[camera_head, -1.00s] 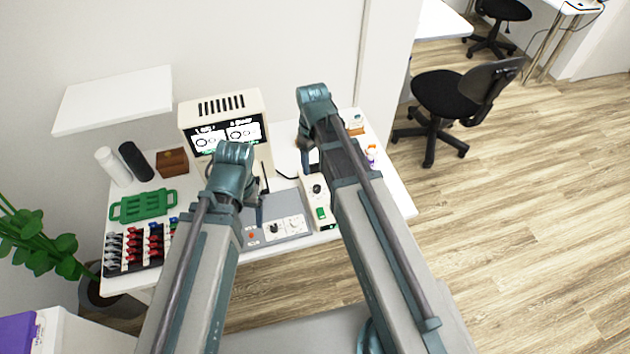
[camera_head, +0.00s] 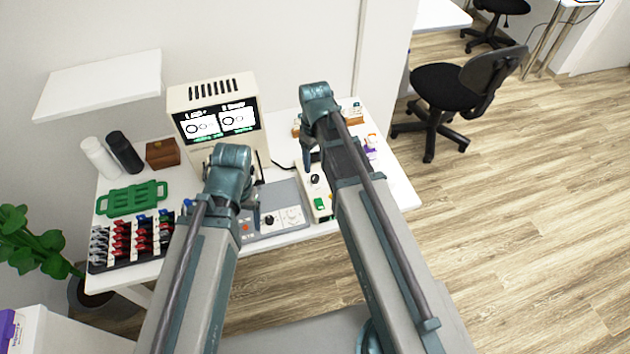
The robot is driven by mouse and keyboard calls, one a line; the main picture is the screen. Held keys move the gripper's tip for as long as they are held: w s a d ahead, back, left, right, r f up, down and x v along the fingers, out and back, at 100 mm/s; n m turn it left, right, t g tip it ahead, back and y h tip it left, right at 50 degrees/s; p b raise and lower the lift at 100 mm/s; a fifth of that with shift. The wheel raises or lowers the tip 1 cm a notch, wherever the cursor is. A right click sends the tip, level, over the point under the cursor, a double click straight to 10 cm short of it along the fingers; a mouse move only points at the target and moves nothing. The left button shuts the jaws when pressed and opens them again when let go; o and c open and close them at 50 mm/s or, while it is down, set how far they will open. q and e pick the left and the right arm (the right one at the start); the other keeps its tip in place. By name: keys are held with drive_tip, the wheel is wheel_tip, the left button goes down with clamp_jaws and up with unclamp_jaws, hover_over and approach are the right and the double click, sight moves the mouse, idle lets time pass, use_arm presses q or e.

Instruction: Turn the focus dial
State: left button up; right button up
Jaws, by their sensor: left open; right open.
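A grey control panel (camera_head: 283,196) lies on the white table in front of a beige monitor. It carries a black knob (camera_head: 268,220), a pale dial (camera_head: 293,216) and a red button (camera_head: 245,227). I cannot read which one is the focus dial. A beige box (camera_head: 321,203) to the right has another black knob (camera_head: 315,179) and a green switch. My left gripper (camera_head: 257,213) is open, small and partly hidden by its arm, over the panel's left part near the black knob. My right gripper (camera_head: 306,160) is open, mostly hidden by its arm, near the beige box.
The monitor (camera_head: 216,112) shows two panes with ring shapes. A rack of coloured items (camera_head: 130,238), a green tray (camera_head: 132,198), two bottles and a wooden box (camera_head: 163,153) stand left. A white shelf (camera_head: 100,85) juts out above. A chair (camera_head: 455,95) stands right.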

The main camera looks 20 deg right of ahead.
sight(315, 177)
use_arm(q)
wheel_tip(315, 177, down, 7)
drive_tip(key=b, duration=0.6)
drive_tip(key=shift+f, duration=0.1)
use_arm(e)
wheel_tip(315, 177, down, 7)
drive_tip(key=shift+f, duration=0.1)
clamp_jaws()
